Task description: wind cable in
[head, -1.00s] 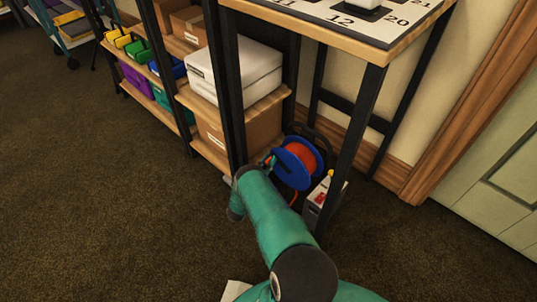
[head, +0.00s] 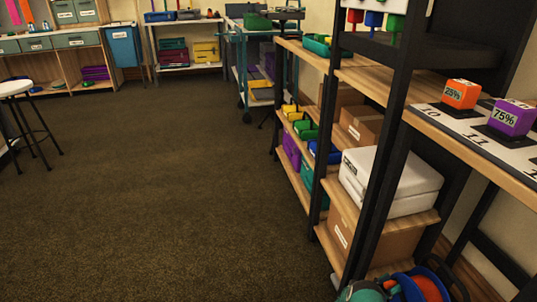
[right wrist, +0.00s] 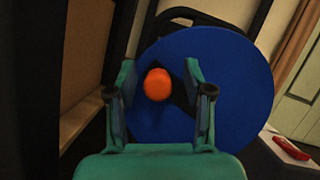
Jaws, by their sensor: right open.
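The cable reel (head: 427,288) shows at the bottom right of the head view, with orange cable between blue sides; its lower part is cut off. In the right wrist view its blue disc (right wrist: 235,110) fills the middle, and a round orange knob (right wrist: 157,84) stands out from it. My right gripper (right wrist: 158,76) is open, with one teal finger on each side of the knob. Gaps show between knob and fingers; I cannot tell how deep the knob sits. In the head view the right gripper (head: 389,285) is small, beside the reel. My left gripper is not in view.
A shelf rack with a white box (head: 390,180) and a cardboard box (head: 350,230) stands close beside the reel. A table with numbered squares (head: 480,140) and cubes is at the right. In the right wrist view a pale box with a red part (right wrist: 291,148) lies right. The carpet left is clear.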

